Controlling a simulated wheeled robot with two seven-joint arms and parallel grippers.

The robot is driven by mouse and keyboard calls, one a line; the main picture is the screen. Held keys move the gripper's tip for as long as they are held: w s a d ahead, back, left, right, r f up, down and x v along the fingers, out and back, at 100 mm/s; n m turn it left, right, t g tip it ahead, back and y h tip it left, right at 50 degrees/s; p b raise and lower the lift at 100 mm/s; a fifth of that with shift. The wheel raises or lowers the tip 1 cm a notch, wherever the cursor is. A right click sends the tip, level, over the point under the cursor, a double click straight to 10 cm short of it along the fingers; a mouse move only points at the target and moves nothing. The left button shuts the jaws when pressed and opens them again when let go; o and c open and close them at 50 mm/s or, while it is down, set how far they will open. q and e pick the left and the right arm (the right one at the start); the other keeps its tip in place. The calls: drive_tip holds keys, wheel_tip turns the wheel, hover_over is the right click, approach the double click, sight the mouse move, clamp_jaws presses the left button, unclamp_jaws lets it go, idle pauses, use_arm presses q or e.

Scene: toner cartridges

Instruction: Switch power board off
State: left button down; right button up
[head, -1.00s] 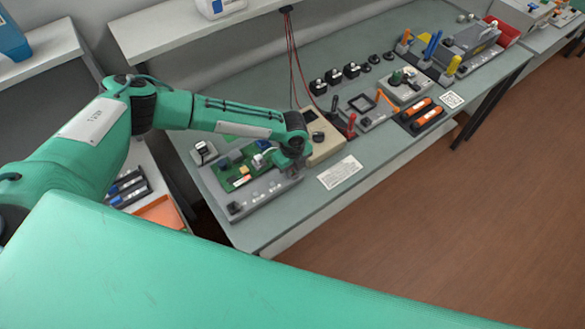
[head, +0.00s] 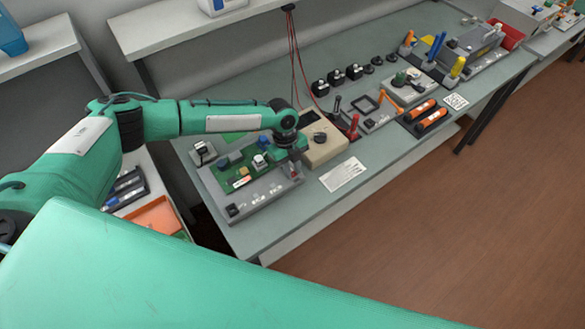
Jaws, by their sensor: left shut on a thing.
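The power board appears to be the grey base (head: 262,200) carrying a green circuit board (head: 228,184), on the near left end of the bench. White and dark blue parts stand on the green board. A small black part (head: 233,210) sits at the base's near left corner. My left gripper (head: 291,170) points down at the right end of the base and is shut on a small part there. The wrist and fingers hide most of that part, so I cannot tell its position. My right gripper is not in view.
A beige box (head: 323,148) with a black knob stands close to the right of my left wrist. A white label card (head: 343,174) lies at the bench front. Red wires (head: 294,60) hang behind. Orange-handled tools (head: 431,120) lie further right.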

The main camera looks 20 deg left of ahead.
use_arm(q)
drive_tip(key=c, duration=1.3)
unclamp_jaws()
drive_tip(key=shift+a, duration=0.1)
drive_tip(key=shift+w+r, duration=0.1)
drive_tip(key=shift+r, duration=0.15)
drive_tip(key=b+v, duration=0.4)
drive_tip(key=v, duration=0.9)
drive_tip(key=shift+r, duration=0.1)
